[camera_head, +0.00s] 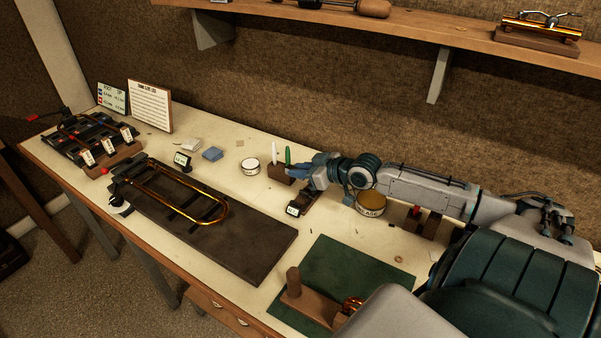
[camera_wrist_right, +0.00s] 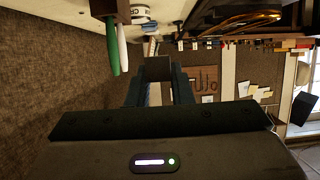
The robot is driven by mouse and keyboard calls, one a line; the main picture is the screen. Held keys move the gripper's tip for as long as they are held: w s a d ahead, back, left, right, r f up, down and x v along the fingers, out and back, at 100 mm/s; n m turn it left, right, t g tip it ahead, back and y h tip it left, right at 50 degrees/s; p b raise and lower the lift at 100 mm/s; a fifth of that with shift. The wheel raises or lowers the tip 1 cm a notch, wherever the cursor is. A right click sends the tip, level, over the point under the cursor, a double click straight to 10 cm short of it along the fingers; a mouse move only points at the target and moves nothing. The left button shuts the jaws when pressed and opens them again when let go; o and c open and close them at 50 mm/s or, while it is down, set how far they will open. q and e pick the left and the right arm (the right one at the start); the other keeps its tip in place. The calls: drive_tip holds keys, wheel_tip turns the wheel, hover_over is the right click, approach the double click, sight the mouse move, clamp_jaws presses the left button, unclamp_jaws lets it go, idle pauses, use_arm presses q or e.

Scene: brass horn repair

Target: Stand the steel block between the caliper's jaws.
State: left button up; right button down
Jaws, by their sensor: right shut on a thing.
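My right gripper (camera_head: 297,172) reaches in from the right, over the back of the bench beside the pen holder. In the right wrist view its fingers (camera_wrist_right: 158,92) are shut on a squarish grey block (camera_wrist_right: 158,68), which looks like the steel block. In the head view the block cannot be made out at the fingers. A small dark device with a pale display (camera_head: 293,210) stands just below the gripper; it may be the caliper, but its jaws cannot be made out. My left gripper is not in view.
The pen holder (camera_head: 281,173) with a green and a white pen stands close to the gripper. A labelled tin (camera_head: 371,203) is under my right arm. A white tin (camera_head: 250,166) and a dark mat (camera_head: 255,245) with a brass slide are to the left. A green mat (camera_head: 345,262) lies in front.

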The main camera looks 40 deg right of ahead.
drive_tip(key=shift+f, duration=0.65)
drive_tip(key=shift+w+d+f+b, duration=0.1)
drive_tip(key=shift+w+f+b, duration=0.05)
drive_tip(key=shift+b, duration=0.15)
drive_tip(key=shift+w+d+f, duration=0.1)
drive_tip(key=shift+r, duration=0.2)
wheel_tip(320, 180, down, 5)
drive_tip(key=b, duration=0.4)
drive_tip(key=shift+r, duration=0.1)
use_arm(q)
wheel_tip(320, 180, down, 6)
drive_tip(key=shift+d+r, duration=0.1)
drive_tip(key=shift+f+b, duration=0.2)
drive_tip(key=shift+b, duration=0.2)
use_arm(e)
drive_tip(key=shift+f, duration=0.2)
